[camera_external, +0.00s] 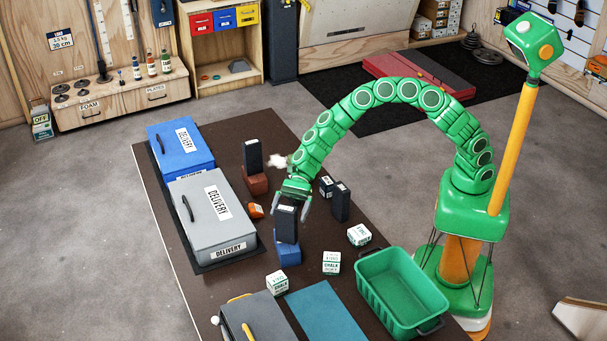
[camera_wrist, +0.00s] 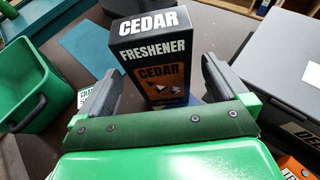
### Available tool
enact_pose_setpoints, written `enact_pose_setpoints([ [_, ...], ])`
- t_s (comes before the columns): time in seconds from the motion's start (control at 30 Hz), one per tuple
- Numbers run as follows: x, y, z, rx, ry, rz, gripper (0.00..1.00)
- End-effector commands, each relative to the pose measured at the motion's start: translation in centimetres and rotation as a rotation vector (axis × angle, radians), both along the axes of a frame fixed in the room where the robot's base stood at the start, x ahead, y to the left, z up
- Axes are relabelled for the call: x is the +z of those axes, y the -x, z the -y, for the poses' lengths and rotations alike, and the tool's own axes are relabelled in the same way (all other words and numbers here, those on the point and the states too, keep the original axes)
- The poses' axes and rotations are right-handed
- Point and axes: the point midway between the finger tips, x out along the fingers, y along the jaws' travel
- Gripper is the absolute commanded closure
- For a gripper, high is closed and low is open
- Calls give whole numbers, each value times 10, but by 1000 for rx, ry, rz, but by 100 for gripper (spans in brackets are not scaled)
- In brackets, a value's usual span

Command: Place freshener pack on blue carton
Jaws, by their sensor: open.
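A black freshener pack (camera_external: 286,225) stands upright on the blue carton (camera_external: 288,254) near the middle of the table. In the wrist view the pack (camera_wrist: 152,62) shows the words CEDAR and FRESHENER. My gripper (camera_external: 291,206) is open just above and around its upper part, one finger on each side. In the wrist view my gripper (camera_wrist: 161,70) shows a gap beside the pack on the right; contact on the left is unclear. The carton is mostly hidden there. Other black packs stand on a brown-red block (camera_external: 255,182) and on the table (camera_external: 341,202).
A green bin (camera_external: 400,290) stands at the front right. Grey (camera_external: 205,222) and blue (camera_external: 180,145) delivery boxes stand at the left. Several white chalk boxes (camera_external: 331,263) and a small orange box (camera_external: 256,211) stand near the blue carton. A blue-teal mat (camera_external: 325,312) lies in front.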

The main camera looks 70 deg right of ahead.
Motion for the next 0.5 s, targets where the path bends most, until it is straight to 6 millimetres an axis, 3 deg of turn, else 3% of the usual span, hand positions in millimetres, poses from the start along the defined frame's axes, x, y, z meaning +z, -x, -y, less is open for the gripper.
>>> enact_pose_setpoints([
  [0.3,18,-1,44,-3,0,0,0],
  [0.5,24,-1,58,-2,1,1,0],
])
